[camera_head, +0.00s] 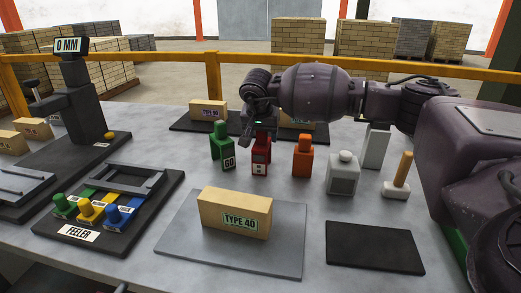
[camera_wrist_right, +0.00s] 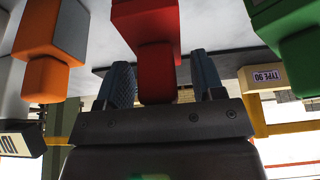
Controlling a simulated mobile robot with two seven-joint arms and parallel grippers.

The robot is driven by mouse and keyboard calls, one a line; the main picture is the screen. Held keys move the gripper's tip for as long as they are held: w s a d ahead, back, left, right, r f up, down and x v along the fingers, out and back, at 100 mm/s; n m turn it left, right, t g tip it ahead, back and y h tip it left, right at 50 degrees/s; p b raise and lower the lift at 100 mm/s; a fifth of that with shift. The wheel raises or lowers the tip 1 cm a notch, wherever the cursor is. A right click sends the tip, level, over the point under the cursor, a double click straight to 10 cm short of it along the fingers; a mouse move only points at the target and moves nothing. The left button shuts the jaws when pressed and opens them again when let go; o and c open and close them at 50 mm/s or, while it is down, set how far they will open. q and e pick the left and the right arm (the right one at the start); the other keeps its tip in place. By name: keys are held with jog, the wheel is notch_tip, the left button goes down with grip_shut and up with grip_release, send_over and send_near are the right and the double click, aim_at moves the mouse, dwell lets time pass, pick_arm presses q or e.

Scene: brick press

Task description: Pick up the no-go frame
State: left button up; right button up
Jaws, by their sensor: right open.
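The no-go frame, a red block with a narrower red top and a pale label (camera_head: 260,160), stands upright on the grey table between the green GO frame (camera_head: 222,150) and an orange block (camera_head: 302,160). My right gripper (camera_head: 258,125) is at its top, partly hiding it in the head view. In the right wrist view the red frame (camera_wrist_right: 150,30) has its narrow top between the two open fingers (camera_wrist_right: 163,82), with a gap visible on the finger sides. My left gripper is not in view.
A grey bottle-like block (camera_head: 343,175) and a wooden-handled tool (camera_head: 399,178) stand to the right. The TYPE 40 brick (camera_head: 236,213) sits on a plate in front. A feeler tray (camera_head: 78,236) is at left. A black mat (camera_head: 375,248) is empty.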

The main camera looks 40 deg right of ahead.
jog(key=shift+s+r, duration=0.1)
jog(key=shift+r, duration=0.1)
jog(key=shift+c, duration=0.4)
jog(key=c, duration=1.1)
jog(key=shift+o, duration=0.2)
